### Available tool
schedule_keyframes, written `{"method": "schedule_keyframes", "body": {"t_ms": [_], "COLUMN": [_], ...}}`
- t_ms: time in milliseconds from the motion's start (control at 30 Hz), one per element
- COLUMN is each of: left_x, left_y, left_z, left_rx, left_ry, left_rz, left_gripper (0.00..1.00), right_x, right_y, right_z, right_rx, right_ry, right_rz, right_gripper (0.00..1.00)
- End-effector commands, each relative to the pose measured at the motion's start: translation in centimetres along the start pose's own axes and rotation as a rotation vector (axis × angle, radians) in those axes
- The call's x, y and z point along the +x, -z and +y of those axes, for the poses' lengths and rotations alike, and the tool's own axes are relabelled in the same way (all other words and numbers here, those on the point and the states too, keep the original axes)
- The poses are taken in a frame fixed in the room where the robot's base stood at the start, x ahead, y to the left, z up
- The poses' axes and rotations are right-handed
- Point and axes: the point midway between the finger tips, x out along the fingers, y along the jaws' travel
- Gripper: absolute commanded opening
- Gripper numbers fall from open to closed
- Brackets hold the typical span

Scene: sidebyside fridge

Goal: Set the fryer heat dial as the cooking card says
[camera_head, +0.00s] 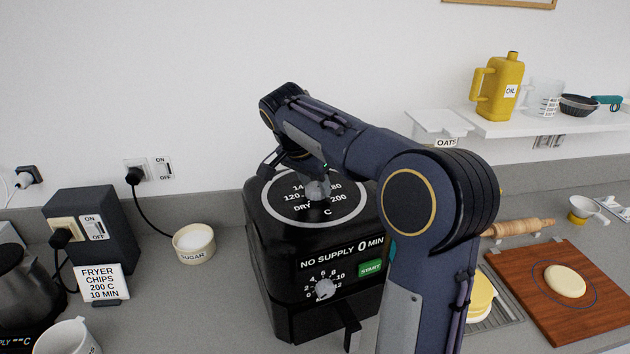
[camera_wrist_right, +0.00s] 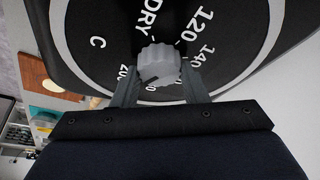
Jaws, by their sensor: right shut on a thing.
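The black fryer (camera_head: 270,275) stands on the counter. Its grey heat dial (camera_head: 318,192) is on top, in a ring marked DRY, 120, 140, 180, 200 C. My right gripper (camera_head: 312,176) reaches down from above and is shut on the dial. In the wrist view the heat dial (camera_wrist_right: 158,66) sits between the fingertips (camera_wrist_right: 159,88); I cannot tell its setting for sure. The cooking card (camera_head: 101,283) reads FRYER CHIPS 200 C 10 MIN. The fryer front reads NO SUPPLY 0 MIN, above a minute dial (camera_head: 325,289) and a green START button (camera_head: 370,268). My left gripper is out of view.
A black box (camera_head: 92,225) with another switch, a sugar bowl (camera_head: 194,243) and a kettle stand left of the fryer. A wooden board (camera_head: 535,310) lies right, below a shelf (camera_head: 500,125).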

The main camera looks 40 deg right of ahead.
Motion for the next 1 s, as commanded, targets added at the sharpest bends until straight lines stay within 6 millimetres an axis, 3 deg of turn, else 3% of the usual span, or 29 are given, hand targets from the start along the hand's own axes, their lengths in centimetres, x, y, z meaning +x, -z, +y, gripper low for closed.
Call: {"method": "schedule_keyframes", "body": {"t_ms": [400,900,933,1000], "left_x": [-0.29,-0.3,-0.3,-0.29], "left_y": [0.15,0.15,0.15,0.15], "left_z": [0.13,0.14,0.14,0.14], "left_rx": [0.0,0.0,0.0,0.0], "left_ry": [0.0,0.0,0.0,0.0], "left_rz": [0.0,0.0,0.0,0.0], "left_gripper": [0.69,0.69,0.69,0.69], "right_x": [-0.04,0.01,0.01,0.01], "right_y": [0.01,-0.01,-0.01,-0.01], "right_z": [-0.1,-0.1,-0.09,-0.09], "right_rx": [0.153,0.169,0.169,0.169], "right_ry": [-0.062,-0.069,-0.069,-0.069], "right_rz": [-0.001,-0.002,-0.002,-0.002], "right_gripper": [0.17,0.17,0.42,0.52]}}
